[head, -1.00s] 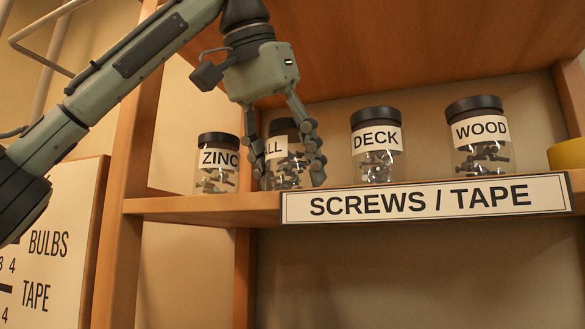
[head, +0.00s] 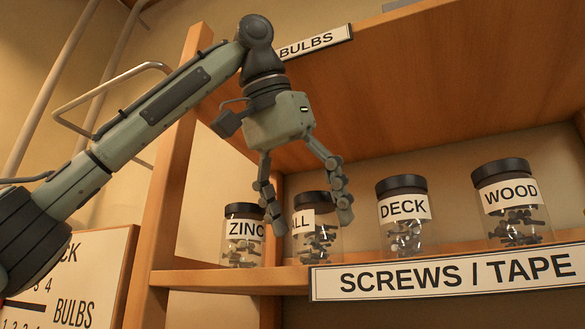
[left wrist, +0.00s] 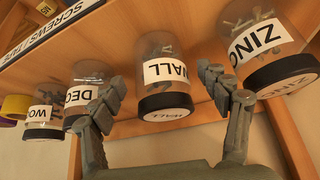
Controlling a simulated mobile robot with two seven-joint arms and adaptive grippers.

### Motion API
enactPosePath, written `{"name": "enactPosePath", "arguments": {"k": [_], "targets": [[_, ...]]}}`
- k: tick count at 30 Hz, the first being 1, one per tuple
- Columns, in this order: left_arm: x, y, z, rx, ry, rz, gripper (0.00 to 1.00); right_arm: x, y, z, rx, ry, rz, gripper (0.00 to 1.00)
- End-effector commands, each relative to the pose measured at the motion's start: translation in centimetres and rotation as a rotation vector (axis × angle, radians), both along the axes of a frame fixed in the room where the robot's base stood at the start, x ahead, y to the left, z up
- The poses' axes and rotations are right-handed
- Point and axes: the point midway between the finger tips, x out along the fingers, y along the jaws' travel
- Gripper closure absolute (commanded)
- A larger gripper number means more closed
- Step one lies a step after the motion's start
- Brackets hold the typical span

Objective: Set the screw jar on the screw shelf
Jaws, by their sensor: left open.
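The wall screw jar (head: 318,236), clear with a dark lid and a label partly hidden in the head view, stands upright on the screws/tape shelf (head: 215,279). In the left wrist view the wall jar (left wrist: 163,72) appears upside down with its label readable as WALL. My left gripper (head: 309,214) is open. Its fingers hang on either side of the jar's upper part, with visible gaps in the left wrist view (left wrist: 161,80). My right gripper is in neither view.
The zinc jar (head: 243,246) stands close on the left. The deck jar (head: 404,238) and wood jar (head: 512,226) stand to the right. Yellow tape (left wrist: 15,107) lies beyond them. The bulbs shelf (head: 430,80) is overhead, and a wooden upright (head: 176,200) stands left.

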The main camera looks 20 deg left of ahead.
Motion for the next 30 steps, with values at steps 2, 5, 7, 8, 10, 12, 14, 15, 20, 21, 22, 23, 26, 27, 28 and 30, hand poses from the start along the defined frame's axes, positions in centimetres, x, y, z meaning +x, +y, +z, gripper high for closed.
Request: {"name": "enactPosePath", "arguments": {"k": [2, 5, 7, 8, 10, 12, 14, 15, 20, 21, 22, 23, 26, 27, 28, 30], "targets": [[-1.2, 0.3, 1.9, -0.001, -0.008, 0.005, 0.24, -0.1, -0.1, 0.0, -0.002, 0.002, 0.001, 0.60], [-2.3, 0.5, 3.7, -0.002, -0.007, 0.004, 0.24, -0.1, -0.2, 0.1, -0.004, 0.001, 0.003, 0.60], [-3.0, 0.7, 4.8, -0.002, -0.006, 0.006, 0.24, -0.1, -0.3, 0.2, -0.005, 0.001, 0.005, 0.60], [-3.3, 0.7, 5.2, -0.002, -0.006, 0.005, 0.24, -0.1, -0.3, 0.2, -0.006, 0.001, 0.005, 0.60], [-3.7, 0.8, 5.9, -0.001, -0.003, 0.004, 0.24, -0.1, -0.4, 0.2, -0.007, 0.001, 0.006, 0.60], [-4.0, 0.9, 6.5, 0.000, -0.001, 0.002, 0.24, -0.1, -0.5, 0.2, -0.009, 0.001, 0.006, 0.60], [-4.2, 1.0, 6.8, 0.000, -0.001, 0.004, 0.24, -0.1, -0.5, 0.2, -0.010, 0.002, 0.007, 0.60], [-4.4, 1.0, 7.0, 0.000, -0.001, 0.001, 0.24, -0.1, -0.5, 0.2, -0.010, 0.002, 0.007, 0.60], [-4.5, 1.1, 7.2, -0.001, -0.001, 0.001, 0.24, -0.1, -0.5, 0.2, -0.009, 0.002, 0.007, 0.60], [-4.5, 1.1, 7.2, -0.001, -0.001, 0.001, 0.24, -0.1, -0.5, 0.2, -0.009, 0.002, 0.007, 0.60], [-4.5, 1.1, 7.2, -0.001, -0.001, 0.001, 0.24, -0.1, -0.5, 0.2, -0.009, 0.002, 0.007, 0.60], [-4.5, 1.1, 7.2, -0.001, -0.001, 0.001, 0.24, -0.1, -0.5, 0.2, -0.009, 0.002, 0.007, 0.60], [-4.5, 1.1, 7.2, -0.001, -0.001, 0.001, 0.24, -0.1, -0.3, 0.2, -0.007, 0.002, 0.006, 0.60], [-4.5, 1.1, 7.2, -0.001, -0.001, 0.001, 0.24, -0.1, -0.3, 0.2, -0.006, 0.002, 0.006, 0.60], [-4.5, 1.1, 7.2, -0.001, -0.001, 0.001, 0.24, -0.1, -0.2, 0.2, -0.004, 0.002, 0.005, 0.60], [-4.5, 1.1, 7.2, -0.001, -0.001, 0.001, 0.24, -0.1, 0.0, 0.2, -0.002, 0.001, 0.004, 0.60]]}}
